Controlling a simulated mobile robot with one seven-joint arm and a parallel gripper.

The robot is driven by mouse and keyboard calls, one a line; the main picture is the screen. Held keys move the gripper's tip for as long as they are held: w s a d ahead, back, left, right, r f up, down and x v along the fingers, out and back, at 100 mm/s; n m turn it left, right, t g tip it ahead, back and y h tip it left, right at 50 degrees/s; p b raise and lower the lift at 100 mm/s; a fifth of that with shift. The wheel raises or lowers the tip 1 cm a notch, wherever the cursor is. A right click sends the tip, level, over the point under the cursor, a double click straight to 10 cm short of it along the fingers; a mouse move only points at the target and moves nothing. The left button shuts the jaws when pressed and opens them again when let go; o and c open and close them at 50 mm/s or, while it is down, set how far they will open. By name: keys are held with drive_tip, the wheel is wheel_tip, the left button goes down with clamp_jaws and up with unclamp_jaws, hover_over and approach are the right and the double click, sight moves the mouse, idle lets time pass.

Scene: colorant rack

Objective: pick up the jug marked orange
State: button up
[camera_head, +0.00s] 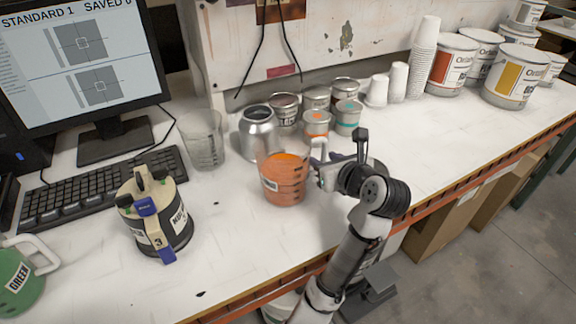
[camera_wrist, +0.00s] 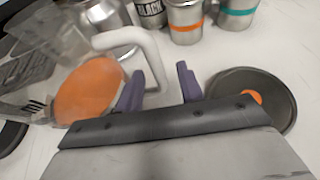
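The orange jug (camera_head: 283,182) stands upright on the white bench, with a white label on its side and a pale handle (camera_head: 319,150) on its right. In the wrist view the jug's orange inside (camera_wrist: 88,88) is at the left, and its white handle (camera_wrist: 128,38) curves down to between my fingertips. My gripper (camera_head: 322,172) is just right of the jug, at the handle side. In the wrist view my gripper (camera_wrist: 158,88) has its two purple fingers apart, with a gap visible around the handle. The head view partly hides the fingers behind the wrist.
A grey round lid or can top with an orange centre (camera_wrist: 250,97) lies close right of my gripper. A metal can (camera_head: 258,135), small tins (camera_head: 316,124) and a clear beaker (camera_head: 202,140) stand behind. A dark-banded container (camera_head: 160,225) and green jug (camera_head: 22,278) are left.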

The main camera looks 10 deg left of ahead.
drive_tip(key=shift+x, duration=0.85)
drive_tip(key=shift+c, duration=0.5)
drive_tip(key=shift+r, duration=0.1)
clamp_jaws()
drive_tip(key=shift+r, duration=0.1)
